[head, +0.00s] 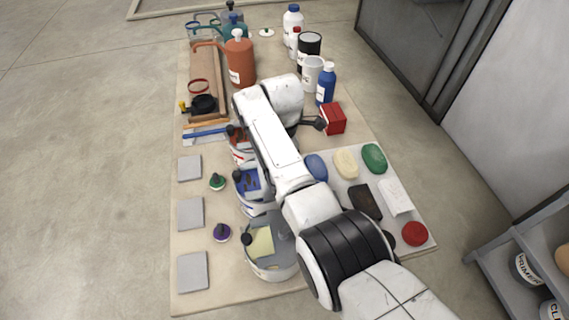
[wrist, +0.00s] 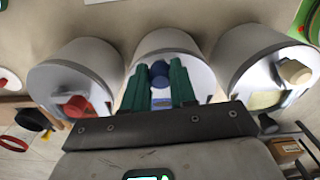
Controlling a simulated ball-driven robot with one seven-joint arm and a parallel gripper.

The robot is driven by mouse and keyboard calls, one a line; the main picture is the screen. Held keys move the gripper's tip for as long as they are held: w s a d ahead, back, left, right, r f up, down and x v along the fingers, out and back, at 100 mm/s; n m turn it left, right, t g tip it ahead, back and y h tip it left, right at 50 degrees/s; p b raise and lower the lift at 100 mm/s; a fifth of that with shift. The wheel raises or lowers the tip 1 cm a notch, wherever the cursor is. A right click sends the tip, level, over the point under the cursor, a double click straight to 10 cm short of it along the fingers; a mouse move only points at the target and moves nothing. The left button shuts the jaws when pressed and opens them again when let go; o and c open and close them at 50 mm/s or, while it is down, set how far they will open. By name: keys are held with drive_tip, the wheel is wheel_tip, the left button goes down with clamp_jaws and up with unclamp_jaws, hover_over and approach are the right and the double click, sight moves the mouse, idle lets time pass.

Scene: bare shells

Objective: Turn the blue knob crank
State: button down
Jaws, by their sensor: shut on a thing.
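Three white drums stand in a row, with red, blue and yellow faces. In the wrist view, the blue knob (wrist: 159,73) is on the middle drum (wrist: 166,42). My gripper (wrist: 158,70) has its green fingers on either side of this knob and is shut on it. In the head view, the blue-faced drum (head: 248,183) shows just left of my arm. My arm hides the drum's right part, and I cannot make out my fingers there.
A red box (head: 333,119) stands right of my arm.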

drive_tip(key=n+b, duration=0.1)
drive_tip(key=w+n, duration=0.1)
drive_tip(key=n, duration=0.1)
drive_tip(key=shift+a+b, duration=0.35)
drive_tip(key=shift+a, duration=0.05)
drive_tip(key=shift+w+a+r+n+b, duration=0.15)
drive_tip(key=shift+a+n+b, duration=0.2)
drive_tip(key=shift+n, duration=0.35)
drive_tip(key=c, duration=0.9)
unclamp_jaws()
drive_tip(key=shift+d, duration=0.1)
wheel_tip(320, 180, up, 11)
drive_tip(key=shift+f+b, duration=0.2)
drive_tip(key=shift+b, duration=0.25)
drive_tip(key=shift+c, duration=0.3)
